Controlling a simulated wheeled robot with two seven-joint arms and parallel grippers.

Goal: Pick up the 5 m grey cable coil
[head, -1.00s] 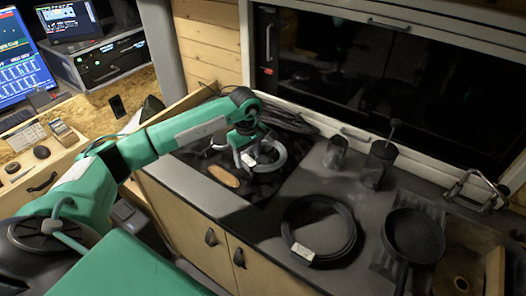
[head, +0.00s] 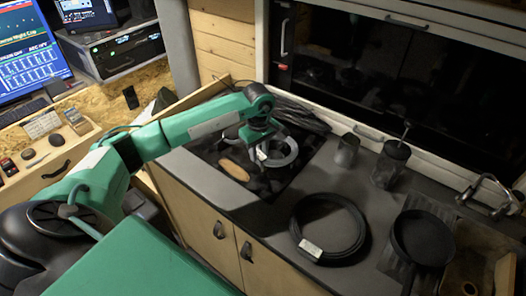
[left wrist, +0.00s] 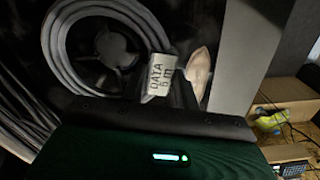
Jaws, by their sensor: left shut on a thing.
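A pale grey cable coil (head: 290,150) is at the dark hob panel at the back left of the worktop. My left gripper (head: 262,152) is shut on its near left side, pointing down. I cannot tell whether the coil touches the panel. In the left wrist view the coil (left wrist: 56,60) fills the upper left, with a white label (left wrist: 160,75) reading "DATA" and a length I cannot read surely. The fingertips are mostly hidden there. My right gripper is not in view.
A brown oval thing (head: 234,170) lies on the panel just left of the coil. A black cable coil (head: 357,235) with a white tag lies nearer on the worktop. Dark cups (head: 346,150), a pan (head: 420,237) and a tap (head: 487,190) stand to the right. Black cables (head: 303,117) lie behind.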

